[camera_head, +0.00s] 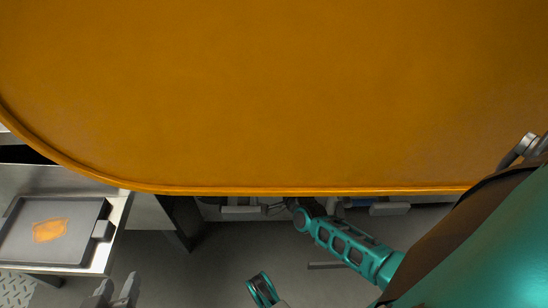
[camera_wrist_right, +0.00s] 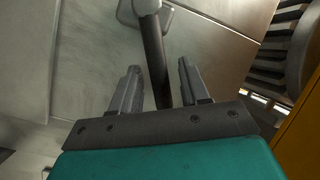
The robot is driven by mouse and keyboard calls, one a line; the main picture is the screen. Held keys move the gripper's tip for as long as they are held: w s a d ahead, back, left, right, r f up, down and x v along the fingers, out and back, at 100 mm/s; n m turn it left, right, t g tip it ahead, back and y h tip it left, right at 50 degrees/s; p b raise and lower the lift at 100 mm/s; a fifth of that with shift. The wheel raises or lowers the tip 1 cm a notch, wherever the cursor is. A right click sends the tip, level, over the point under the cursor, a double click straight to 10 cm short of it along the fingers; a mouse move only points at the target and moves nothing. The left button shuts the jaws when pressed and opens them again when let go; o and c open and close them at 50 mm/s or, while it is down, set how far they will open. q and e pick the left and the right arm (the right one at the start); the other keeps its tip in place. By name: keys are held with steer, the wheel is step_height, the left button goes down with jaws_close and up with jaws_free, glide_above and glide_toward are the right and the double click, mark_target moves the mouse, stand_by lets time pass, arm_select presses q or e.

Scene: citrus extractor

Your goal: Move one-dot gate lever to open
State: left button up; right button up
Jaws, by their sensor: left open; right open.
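In the right wrist view a dark straight rod (camera_wrist_right: 154,58), which looks like a lever, comes down from a rounded grey hub (camera_wrist_right: 146,6). My right gripper (camera_wrist_right: 158,68) is open, with one finger on each side of the rod and gaps visible. I see no dot mark, so I cannot tell which lever this is. In the head view my left gripper (camera_head: 117,288) is open and empty at the bottom left, over the floor. My right gripper and the rod cannot be made out in the head view.
A large orange panel (camera_head: 270,100) fills the top of the head view and hides what is behind it. At left a metal bench holds a grey tray (camera_head: 85,212) with an orange piece (camera_head: 49,230). Dark slats (camera_wrist_right: 285,45) and an orange edge (camera_wrist_right: 302,138) lie right of the right gripper.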

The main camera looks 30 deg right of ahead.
steer(key=shift+w, duration=0.2)
jaws_close()
stand_by(0.4)
